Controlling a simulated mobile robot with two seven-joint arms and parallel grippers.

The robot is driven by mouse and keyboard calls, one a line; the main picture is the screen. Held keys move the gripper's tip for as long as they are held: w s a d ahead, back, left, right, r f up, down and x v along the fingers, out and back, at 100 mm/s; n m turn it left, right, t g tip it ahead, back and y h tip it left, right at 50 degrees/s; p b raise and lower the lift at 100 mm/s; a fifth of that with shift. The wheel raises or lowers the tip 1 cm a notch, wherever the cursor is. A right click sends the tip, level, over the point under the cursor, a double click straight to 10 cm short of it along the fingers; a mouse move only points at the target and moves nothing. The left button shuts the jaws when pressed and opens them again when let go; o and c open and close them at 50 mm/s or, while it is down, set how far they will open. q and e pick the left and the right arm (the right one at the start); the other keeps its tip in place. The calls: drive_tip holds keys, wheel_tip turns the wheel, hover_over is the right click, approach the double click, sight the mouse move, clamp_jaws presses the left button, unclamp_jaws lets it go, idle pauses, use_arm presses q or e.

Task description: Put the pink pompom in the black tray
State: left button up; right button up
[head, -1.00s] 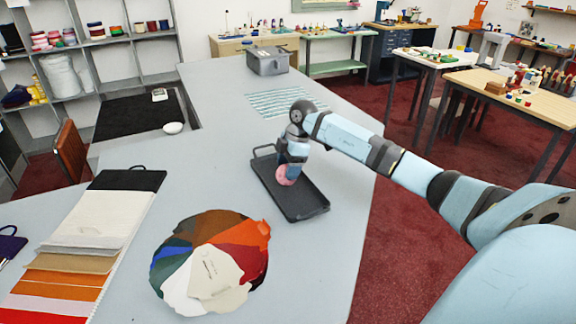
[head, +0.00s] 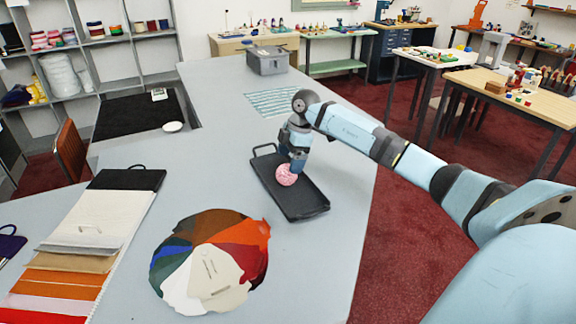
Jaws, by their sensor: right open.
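The pink pompom (head: 286,176) is in the black tray (head: 305,207), toward its left side. The tray lies flat on the grey counter and has a handle at its far end. My right gripper (head: 297,165) is just above and behind the pompom, pointing down over the tray. It is open; its fingertips are small and partly hidden, and I cannot tell whether they touch the pompom. My left gripper is not in view.
A fan of coloured swatches (head: 211,262) lies on the counter in front of the tray, and a long swatch book (head: 85,235) lies at left. A striped cloth (head: 272,104) and a grey bin (head: 267,60) are farther back. Counter left of the tray is clear.

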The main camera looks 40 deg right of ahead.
drive_tip(key=v, duration=0.9)
drive_tip(key=shift+r, duration=0.25)
